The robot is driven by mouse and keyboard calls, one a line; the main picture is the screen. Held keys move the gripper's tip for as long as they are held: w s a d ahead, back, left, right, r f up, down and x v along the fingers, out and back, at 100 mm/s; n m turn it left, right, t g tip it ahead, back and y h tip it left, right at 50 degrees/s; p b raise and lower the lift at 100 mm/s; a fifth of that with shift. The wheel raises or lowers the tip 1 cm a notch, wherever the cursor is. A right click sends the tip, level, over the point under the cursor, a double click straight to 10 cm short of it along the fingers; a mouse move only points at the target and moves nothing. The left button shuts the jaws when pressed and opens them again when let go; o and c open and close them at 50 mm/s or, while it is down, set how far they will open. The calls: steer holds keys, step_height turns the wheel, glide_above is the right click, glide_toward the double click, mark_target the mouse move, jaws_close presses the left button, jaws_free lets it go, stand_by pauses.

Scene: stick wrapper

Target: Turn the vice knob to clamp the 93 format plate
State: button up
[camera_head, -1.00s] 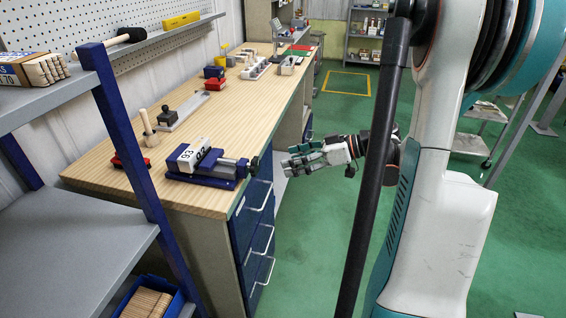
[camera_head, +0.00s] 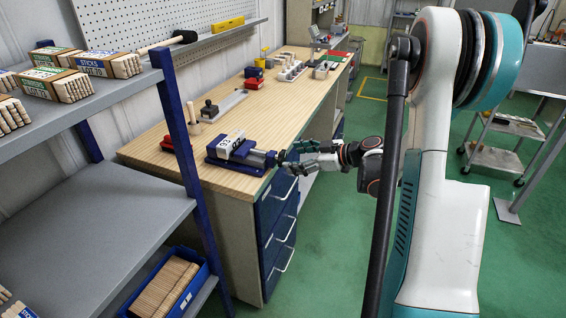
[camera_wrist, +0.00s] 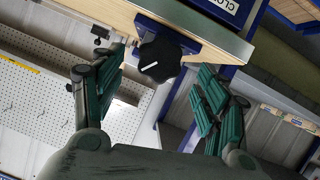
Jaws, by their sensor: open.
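The blue vice (camera_head: 222,163) stands at the near right corner of the wooden workbench. The dark vice knob (camera_head: 281,157) projects beyond the bench's right edge. In the wrist view, the knob (camera_wrist: 160,60) is black and lobed with a white line, and sits between the fingers. My gripper (camera_head: 291,159) is level with the knob, just to its right. In the wrist view, my gripper (camera_wrist: 163,66) is open, with green fingers on either side of the knob. I cannot tell whether they touch it.
The workbench (camera_head: 220,185) holds red blocks and a stamp-like tool behind the vice. Blue drawers (camera_head: 278,225) with bar handles lie below the knob. A grey shelf rack (camera_head: 100,215) with stick bundles stands at the left.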

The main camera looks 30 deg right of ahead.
mark_target(284, 158)
steer(key=b+x, duration=0.1)
steer(key=x, duration=0.4)
steer(key=shift+w+a+f, duration=0.1)
steer(key=shift+w+a, duration=0.05)
steer(key=shift+w, duration=0.1)
steer(key=shift+c, duration=0.2)
steer(key=c, duration=1)
